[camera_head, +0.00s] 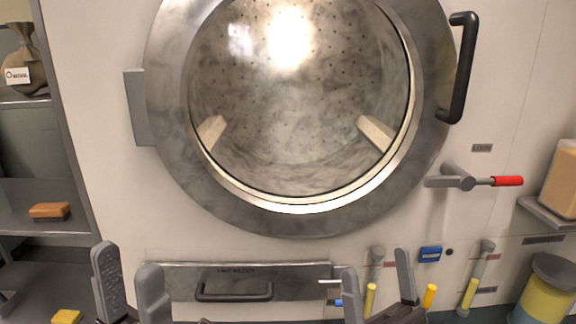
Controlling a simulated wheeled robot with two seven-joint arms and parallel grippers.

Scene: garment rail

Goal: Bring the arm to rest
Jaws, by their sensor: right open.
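My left gripper (128,268) shows at the lower left edge of the head view. Its two grey fingers point up and stand apart, with nothing between them. My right gripper (376,262) shows at the bottom, right of the middle. Its fingers are spread apart and empty, in front of the machine's lower panel. The wrists and most of both arms are cut off by the lower edge of the picture.
A large machine with a round glass door (300,215) fills the view. It has a black door handle (461,70), a red-tipped lever (507,181), a drawer (170,283) and yellow-handled valves (468,295). Shelves (20,210) stand left, holding a sack (24,52) and an orange brush-like block (50,211).

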